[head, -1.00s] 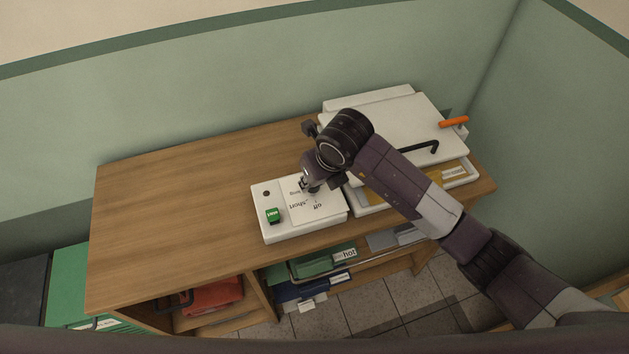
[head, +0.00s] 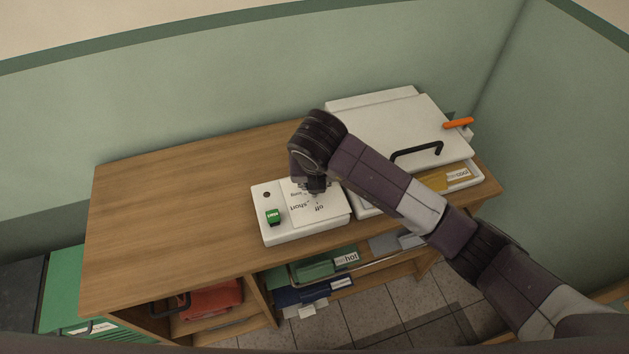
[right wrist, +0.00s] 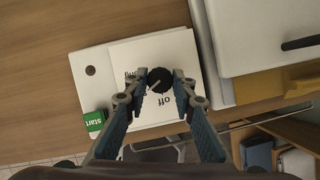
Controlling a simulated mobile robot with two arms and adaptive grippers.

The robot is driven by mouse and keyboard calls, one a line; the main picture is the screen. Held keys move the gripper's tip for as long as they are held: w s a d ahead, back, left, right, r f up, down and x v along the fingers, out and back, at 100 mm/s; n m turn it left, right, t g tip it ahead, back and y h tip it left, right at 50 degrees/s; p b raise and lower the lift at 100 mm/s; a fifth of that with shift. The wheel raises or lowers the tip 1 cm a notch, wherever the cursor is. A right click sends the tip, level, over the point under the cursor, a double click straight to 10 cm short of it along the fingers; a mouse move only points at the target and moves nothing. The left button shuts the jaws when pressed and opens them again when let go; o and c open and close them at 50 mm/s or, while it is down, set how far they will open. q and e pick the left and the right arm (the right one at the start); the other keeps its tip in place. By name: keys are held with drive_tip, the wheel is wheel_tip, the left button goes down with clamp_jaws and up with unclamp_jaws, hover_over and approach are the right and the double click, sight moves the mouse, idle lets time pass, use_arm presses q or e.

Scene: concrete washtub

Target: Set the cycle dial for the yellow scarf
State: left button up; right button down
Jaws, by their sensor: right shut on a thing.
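The white control box (head: 290,232) stands at the table's front edge, with a printed card (head: 325,208) on top reading "off" and "short". A round black dial (right wrist: 158,80) sits on the card in the right wrist view, with a pale mark toward its lower left. My right gripper (right wrist: 160,77) is shut on the dial, one finger on each side. In the head view the gripper (head: 314,184) largely hides the dial. The yellow scarf (head: 433,182), with a label reading "cool", lies in the white tub under the lid. My left gripper is out of view.
A green start button (head: 273,217) is on the box's left. The white lid (head: 390,125) has a black handle (head: 418,150); an orange handle (head: 458,123) stands beyond it. The table's left half (head: 180,215) is clear.

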drive_tip(key=shift+w+r, duration=0.1)
drive_tip(key=c, duration=1.6)
unclamp_jaws()
drive_tip(key=shift+v, duration=5.95)
